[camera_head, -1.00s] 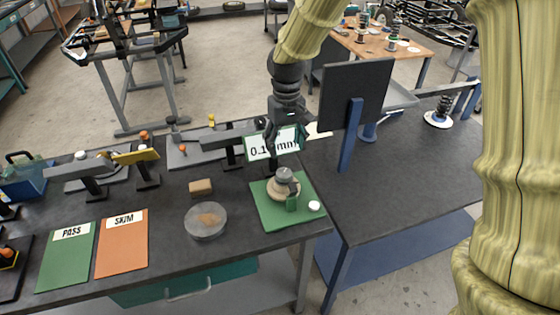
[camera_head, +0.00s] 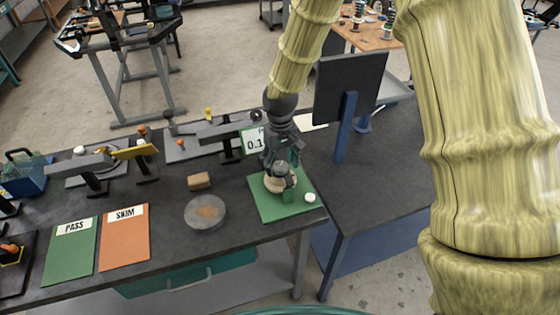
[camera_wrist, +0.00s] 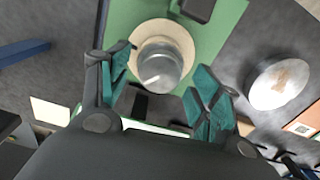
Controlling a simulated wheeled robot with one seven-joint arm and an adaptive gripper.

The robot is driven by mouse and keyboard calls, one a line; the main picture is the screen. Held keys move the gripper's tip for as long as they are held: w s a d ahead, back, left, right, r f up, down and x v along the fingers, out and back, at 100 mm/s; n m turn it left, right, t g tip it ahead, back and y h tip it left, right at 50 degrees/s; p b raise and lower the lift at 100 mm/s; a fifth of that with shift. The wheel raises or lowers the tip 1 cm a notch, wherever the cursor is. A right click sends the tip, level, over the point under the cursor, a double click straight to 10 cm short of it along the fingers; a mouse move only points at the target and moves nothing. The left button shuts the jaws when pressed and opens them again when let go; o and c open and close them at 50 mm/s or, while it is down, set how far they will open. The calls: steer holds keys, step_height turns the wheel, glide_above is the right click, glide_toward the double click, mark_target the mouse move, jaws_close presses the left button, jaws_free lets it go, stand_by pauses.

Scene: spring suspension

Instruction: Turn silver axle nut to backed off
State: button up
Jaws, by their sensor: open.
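The silver axle nut (camera_wrist: 160,68) is a round grey cap on a beige round hub (camera_wrist: 183,38), seen from above in the wrist view. The hub also shows in the head view (camera_head: 270,184), on a green mat (camera_head: 262,209). My gripper (camera_head: 282,163) is directly above the hub, pointing down. In the wrist view my gripper (camera_wrist: 162,72) is open, one teal finger on each side of the nut, with gaps between. The nut is mostly hidden by the gripper in the head view. I cannot tell the exact height between fingertips and nut.
A round metal dish (camera_head: 205,212) and a small brown block (camera_head: 199,181) lie left of the mat. A white disc (camera_head: 310,198) sits at the mat's right edge. A dark panel (camera_head: 349,84) on a blue post stands close on the right. A number sign (camera_head: 253,141) stands behind.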

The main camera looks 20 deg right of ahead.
steer(key=shift+f, duration=0.35)
steer(key=c, duration=1)
steer(key=shift+c, duration=0.2)
steer(key=shift+n, duration=0.3)
steer(key=n+p, duration=0.1)
steer(key=n, duration=0.2)
steer(key=shift+r+n, duration=0.1)
steer(key=shift+n, duration=0.2)
steer(key=shift+n+p, duration=0.35)
steer(key=shift+n, duration=1.45)
